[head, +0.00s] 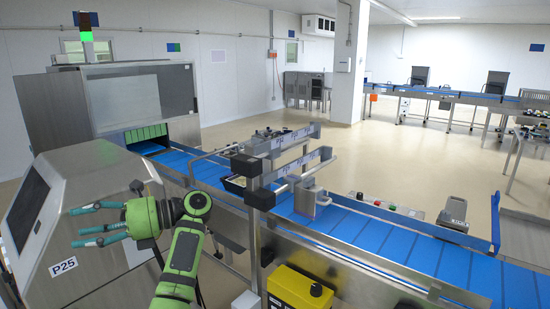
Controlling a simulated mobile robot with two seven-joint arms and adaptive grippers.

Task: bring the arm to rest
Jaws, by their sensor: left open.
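My left gripper (78,226) is at the left of the head view, with its teal fingers spread and pointing left. Nothing is between them. It is in front of the sloped steel cabinet (95,180) marked P25; whether it touches the cabinet I cannot tell. My green and black left arm comes up from the bottom of the view and bends left to the gripper. My right gripper does not show.
A blue conveyor (385,240) runs from the tray sealer (150,95) to the lower right. A steel frame with bars (290,160) stands over it. A yellow box (298,290) is at the bottom middle. Open floor (400,165) lies beyond the conveyor.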

